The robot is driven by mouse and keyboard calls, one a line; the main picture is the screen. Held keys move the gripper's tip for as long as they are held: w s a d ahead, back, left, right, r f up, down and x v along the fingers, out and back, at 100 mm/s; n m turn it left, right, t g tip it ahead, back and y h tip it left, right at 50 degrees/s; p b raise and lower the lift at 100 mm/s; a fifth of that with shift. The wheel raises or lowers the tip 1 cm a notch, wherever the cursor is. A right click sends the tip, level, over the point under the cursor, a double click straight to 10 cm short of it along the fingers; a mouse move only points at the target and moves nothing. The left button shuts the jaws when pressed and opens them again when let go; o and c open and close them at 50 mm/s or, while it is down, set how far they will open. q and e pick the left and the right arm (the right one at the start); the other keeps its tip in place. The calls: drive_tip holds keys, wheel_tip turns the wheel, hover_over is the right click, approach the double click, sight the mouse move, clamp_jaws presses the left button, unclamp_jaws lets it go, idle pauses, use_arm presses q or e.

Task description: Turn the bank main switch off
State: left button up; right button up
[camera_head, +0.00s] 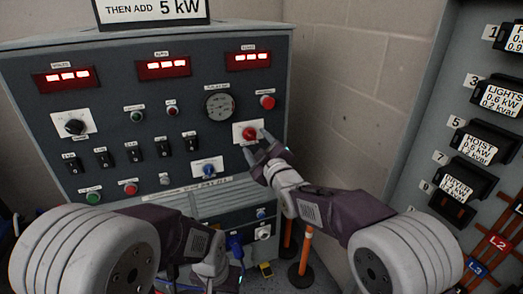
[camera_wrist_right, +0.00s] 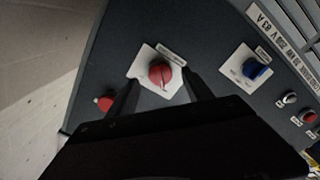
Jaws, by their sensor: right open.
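A red rotary switch (camera_head: 249,133) on a white plate sits at the right side of the dark control panel (camera_head: 140,88); its label is too small to read. The same red knob (camera_wrist_right: 161,74) shows in the right wrist view between the two fingers. My right gripper (camera_head: 257,145) is open at the knob, one finger on each side; I cannot tell whether they touch it. In the wrist view the right gripper (camera_wrist_right: 158,90) shows dark fingers, apart. My left arm is low in front of the panel; its gripper (camera_head: 235,262) is small and partly hidden.
A blue rotary knob (camera_head: 208,170) sits below left of the red one. A red button (camera_head: 267,102) and a round gauge (camera_head: 219,106) are above. Orange posts (camera_head: 303,255) stand on the floor. A breaker board (camera_head: 480,130) stands at right, beside a block wall (camera_head: 345,70).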

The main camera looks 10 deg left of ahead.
drive_tip(key=v, duration=0.6)
drive_tip(key=shift+w, duration=0.1)
